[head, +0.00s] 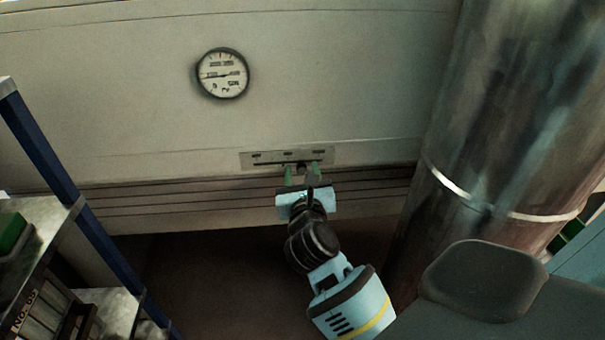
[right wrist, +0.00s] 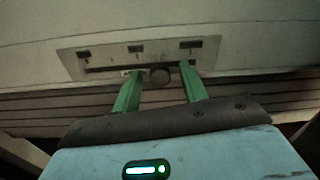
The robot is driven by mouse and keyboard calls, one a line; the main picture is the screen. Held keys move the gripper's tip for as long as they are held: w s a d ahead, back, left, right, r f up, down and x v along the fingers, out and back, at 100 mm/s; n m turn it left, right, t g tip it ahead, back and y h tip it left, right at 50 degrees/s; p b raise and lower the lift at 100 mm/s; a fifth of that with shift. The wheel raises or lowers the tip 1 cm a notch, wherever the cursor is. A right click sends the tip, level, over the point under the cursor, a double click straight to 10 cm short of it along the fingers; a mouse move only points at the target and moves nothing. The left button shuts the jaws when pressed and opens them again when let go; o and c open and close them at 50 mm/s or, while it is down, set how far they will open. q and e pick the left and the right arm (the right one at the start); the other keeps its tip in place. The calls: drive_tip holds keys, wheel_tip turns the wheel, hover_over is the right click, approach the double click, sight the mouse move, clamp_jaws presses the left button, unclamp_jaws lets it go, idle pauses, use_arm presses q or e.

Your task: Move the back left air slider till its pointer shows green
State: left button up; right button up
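The air slider plate (head: 246,160) is a grey panel low on the pale tunnel wall, with three small dark marks above a slot. It also shows in the right wrist view (right wrist: 68,58). A dark round slider knob (right wrist: 160,77) sits at the slot, right of its middle in the head view. My right gripper (head: 302,174) is at the plate, its two green fingers apart on either side of the knob. In the right wrist view a gap shows between the knob and each finger. A round gauge (head: 222,73) hangs above; its dark pointer lies nearly level, and I see no green on it. My left gripper is not in view.
A large metal duct (head: 500,110) stands on the right, close to my right arm. A blue-posted shelf (head: 60,165) with a green item (head: 12,232) and a dark crate is on the left. The wall around the plate is clear.

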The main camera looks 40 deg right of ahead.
clamp_jaws()
drive_tip(key=shift+w+a, duration=0.4)
drive_tip(key=shift+a, duration=0.25)
drive_tip(key=shift+w+a, duration=0.4)
drive_tip(key=shift+a, duration=0.2)
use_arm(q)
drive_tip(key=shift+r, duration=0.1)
use_arm(e)
drive_tip(key=shift+o, duration=0.4)
unclamp_jaws()
drive_tip(key=shift+s, duration=0.1)
